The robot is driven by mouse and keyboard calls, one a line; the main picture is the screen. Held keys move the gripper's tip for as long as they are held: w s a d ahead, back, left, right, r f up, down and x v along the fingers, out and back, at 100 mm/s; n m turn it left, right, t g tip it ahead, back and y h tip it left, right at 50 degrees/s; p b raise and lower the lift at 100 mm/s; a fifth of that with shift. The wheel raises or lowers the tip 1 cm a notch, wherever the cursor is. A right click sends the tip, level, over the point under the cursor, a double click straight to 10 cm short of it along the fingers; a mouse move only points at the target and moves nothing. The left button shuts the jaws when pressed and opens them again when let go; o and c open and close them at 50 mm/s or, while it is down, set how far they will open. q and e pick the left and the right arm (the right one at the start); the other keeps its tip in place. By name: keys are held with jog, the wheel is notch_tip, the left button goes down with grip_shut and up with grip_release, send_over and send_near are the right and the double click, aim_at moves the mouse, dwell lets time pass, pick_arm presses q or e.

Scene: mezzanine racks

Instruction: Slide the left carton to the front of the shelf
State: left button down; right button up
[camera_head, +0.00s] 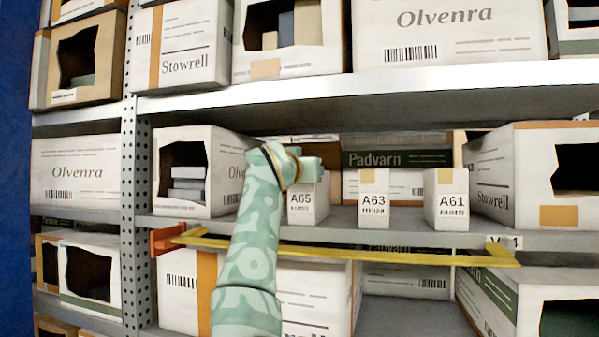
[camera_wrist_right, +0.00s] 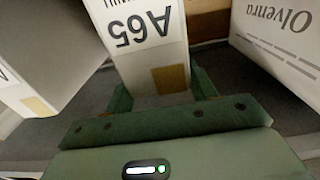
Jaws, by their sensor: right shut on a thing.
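The left carton, a small white box labelled A65 (camera_head: 309,205), stands upright on the middle shelf (camera_head: 400,239), left of cartons A63 (camera_head: 374,204) and A61 (camera_head: 447,205). Its front is roughly level with theirs, a little behind the shelf's front edge. My right gripper (camera_head: 308,166) is at the top of A65. In the right wrist view A65 (camera_wrist_right: 140,55) appears upside down between the green fingers of the right gripper (camera_wrist_right: 161,92), which is shut on it. The gripper hides part of the carton's top. My left gripper is not in view.
A yellow bar (camera_head: 350,256) with an orange bracket (camera_head: 166,240) runs across the shelf front, below the cartons. A large Olvenra box (camera_head: 229,172) stands left of A65 and a Stowrell box (camera_head: 492,180) right of A61. A shelf is overhead.

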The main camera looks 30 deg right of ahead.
jog(key=shift+s+a+r, duration=0.15)
jog(key=shift+s+a, duration=0.1)
jog(key=shift+a, duration=0.1)
jog(key=shift+w+d, duration=0.15)
jog(key=shift+d, duration=0.05)
jog(key=o, duration=1.3)
jog(key=shift+d, duration=0.2)
jog(key=shift+a, duration=0.3)
jog(key=shift+s+a+f+b, duration=0.25)
jog(key=shift+s+a+b, duration=0.1)
jog(key=shift+b, duration=0.1)
pick_arm(q)
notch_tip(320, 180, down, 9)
jog(key=b, duration=0.8)
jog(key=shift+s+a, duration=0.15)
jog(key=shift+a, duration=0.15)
pick_arm(e)
jog(key=v, duration=1.5)
jog(key=shift+s+a+r, duration=0.1)
jog(key=shift+s+r, duration=0.05)
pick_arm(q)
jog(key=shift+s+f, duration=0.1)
